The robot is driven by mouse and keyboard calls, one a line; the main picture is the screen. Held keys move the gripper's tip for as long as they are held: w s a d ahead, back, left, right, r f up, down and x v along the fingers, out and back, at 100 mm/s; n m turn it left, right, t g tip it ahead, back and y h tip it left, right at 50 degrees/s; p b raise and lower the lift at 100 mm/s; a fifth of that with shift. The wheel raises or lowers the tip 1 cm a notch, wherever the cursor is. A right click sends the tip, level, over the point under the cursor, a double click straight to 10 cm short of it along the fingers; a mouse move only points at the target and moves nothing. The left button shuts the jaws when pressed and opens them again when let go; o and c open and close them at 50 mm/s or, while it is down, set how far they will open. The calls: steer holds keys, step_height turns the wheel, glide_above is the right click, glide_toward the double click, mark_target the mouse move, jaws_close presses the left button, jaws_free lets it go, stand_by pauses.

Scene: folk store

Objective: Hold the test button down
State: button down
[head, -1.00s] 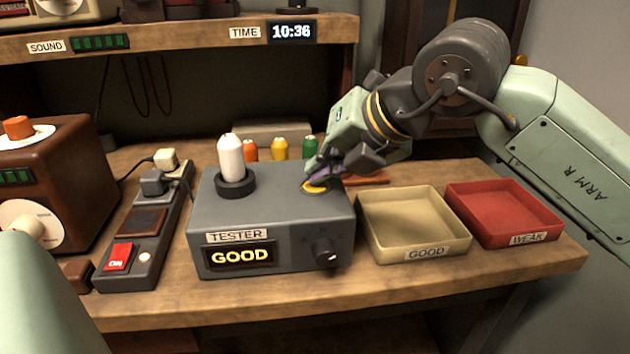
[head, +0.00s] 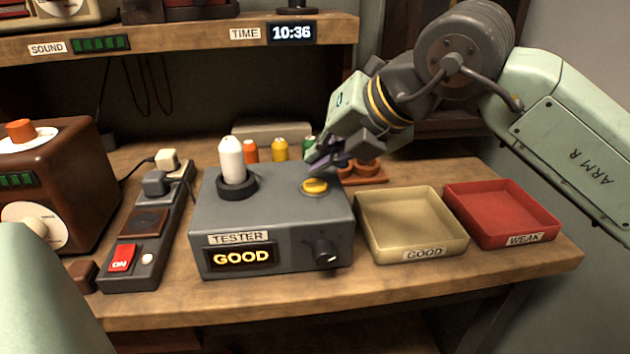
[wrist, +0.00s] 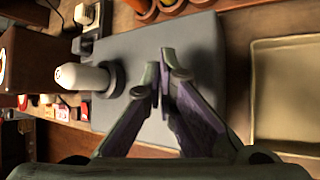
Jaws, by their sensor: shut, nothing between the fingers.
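The grey tester box (head: 275,220) stands on the bench, and its display (head: 240,257) reads GOOD. The yellow test button (head: 315,187) is on its top right and looks raised. A white battery-like cylinder (head: 231,160) stands upright in the black round socket (head: 237,186) at the top left; it also shows in the wrist view (wrist: 80,77). My gripper (head: 318,158) is shut and empty, a little above and behind the button, apart from it. In the wrist view my fingers (wrist: 161,75) are together over the box top, and the button is hidden there.
A beige GOOD tray (head: 427,247) and a red WEAK tray (head: 522,236) stand empty at the right. A power strip (head: 138,262) with a red ON switch lies at the left. Orange, yellow and green cylinders (head: 280,149) stand behind the box. A clock (head: 292,32) reads 10:36.

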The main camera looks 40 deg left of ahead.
mark_target(320, 183)
steer(key=shift+r+p, duration=1.35)
steer(key=shift+r, duration=1)
steer(key=shift+f, duration=0.1)
